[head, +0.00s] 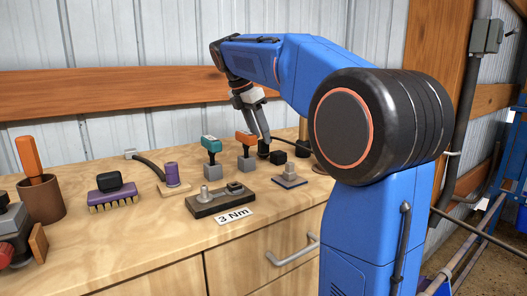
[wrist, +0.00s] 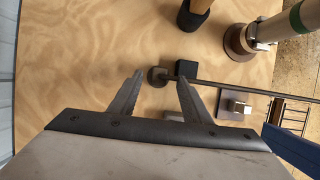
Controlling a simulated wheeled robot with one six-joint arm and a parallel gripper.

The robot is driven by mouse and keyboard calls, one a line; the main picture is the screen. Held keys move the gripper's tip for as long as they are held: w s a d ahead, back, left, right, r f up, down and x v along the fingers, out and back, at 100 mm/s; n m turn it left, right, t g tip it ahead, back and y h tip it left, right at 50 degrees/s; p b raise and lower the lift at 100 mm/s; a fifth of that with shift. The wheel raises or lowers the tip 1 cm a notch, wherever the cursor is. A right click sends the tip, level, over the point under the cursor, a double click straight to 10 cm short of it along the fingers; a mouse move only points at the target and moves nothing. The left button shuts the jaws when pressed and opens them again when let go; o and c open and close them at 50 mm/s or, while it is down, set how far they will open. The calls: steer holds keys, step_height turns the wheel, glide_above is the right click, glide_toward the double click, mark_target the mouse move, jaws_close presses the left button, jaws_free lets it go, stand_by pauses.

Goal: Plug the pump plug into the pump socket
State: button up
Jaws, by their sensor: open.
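My gripper (wrist: 158,78) is open and empty, with its two metal fingers apart and pointing down at the bench; it also shows in the head view (head: 261,130). A black block (wrist: 187,68) with a round grey end (wrist: 158,73) and a thin dark lead running right is probably the pump plug. The grey end appears between the fingertips in the wrist view; whether they touch it I cannot tell. In the head view, a black block (head: 277,157) sits just below the fingers. A small plate with a metal block (head: 289,178), possibly the pump socket, lies in front of it.
Teal-handled (head: 211,146) and orange-handled (head: 246,143) tools stand left of my gripper. A dark base (head: 222,201) lies in front, by a "3 Nm" label. The front strip is mostly clear.

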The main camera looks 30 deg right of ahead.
mark_target(262, 140)
steer(key=x, duration=0.4)
steer(key=shift+w+f, duration=0.1)
steer(key=c, duration=0.9)
